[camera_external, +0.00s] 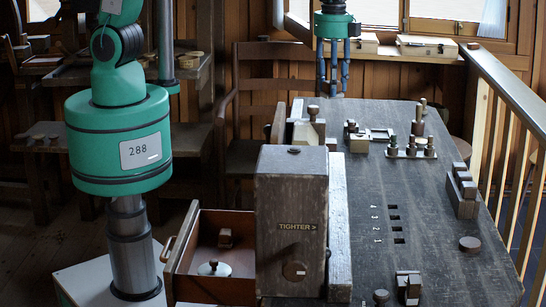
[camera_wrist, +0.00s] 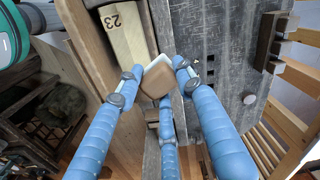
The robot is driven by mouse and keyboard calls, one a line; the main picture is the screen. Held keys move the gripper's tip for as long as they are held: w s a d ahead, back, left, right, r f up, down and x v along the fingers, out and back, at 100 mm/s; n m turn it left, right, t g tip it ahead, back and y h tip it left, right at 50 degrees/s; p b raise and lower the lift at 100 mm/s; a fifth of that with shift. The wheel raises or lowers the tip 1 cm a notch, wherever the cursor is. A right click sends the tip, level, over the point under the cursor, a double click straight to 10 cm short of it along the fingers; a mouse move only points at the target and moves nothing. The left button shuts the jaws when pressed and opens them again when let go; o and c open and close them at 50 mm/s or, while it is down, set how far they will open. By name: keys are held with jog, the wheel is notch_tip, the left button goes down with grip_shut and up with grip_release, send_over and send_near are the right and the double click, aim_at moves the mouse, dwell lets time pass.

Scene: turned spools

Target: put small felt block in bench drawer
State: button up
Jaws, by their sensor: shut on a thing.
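My gripper (camera_external: 333,88) hangs at the back end of the workbench, its blue fingers pointing down. In the wrist view its three fingers are closed around a small block (camera_wrist: 156,80) with a brown body and a pale, felt-like face. In the external view I cannot make the block out between the fingers. The bench drawer (camera_external: 183,238) is pulled open at the left side of the bench, well in front of and left of my gripper. Inside it lie a small brown wooden piece (camera_external: 225,238) and a pale round disc with a dark knob (camera_external: 214,268).
A tall wooden box marked "TIGHTER" (camera_external: 290,205) stands right of the drawer. A knobbed block (camera_external: 314,128) sits near the bench's back left. Spools (camera_external: 411,147) stand on a strip at the back. A chair (camera_external: 240,150) stands behind the drawer.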

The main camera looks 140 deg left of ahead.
jog(key=s+d+m, duration=0.1)
jog(key=d, duration=0.4)
jog(key=s+d+f+m, duration=0.1)
jog(key=s+d, duration=0.1)
jog(key=d, duration=0.3)
jog(key=s+d+m+b, duration=0.1)
jog(key=d, duration=0.4)
jog(key=shift+s+d+f, duration=0.3)
jog(key=shift+s, duration=0.05)
jog(key=s+d+f+m+b, duration=0.1)
jog(key=s+d+f+m, duration=0.2)
jog(key=s+d, duration=0.7)
send_over(222, 260)
notch_tip(222, 260, down, 27)
jog(key=shift+a+f, duration=0.1)
jog(key=shift+f, duration=0.55)
jog(key=shift+s, duration=0.1)
jog(key=shift+f+b, duration=0.8)
jog(key=shift+f, duration=2.3)
jog(key=shift+f+b, duration=0.4)
jog(key=shift+f, duration=1.5)
jog(key=shift+f, duration=0.1)
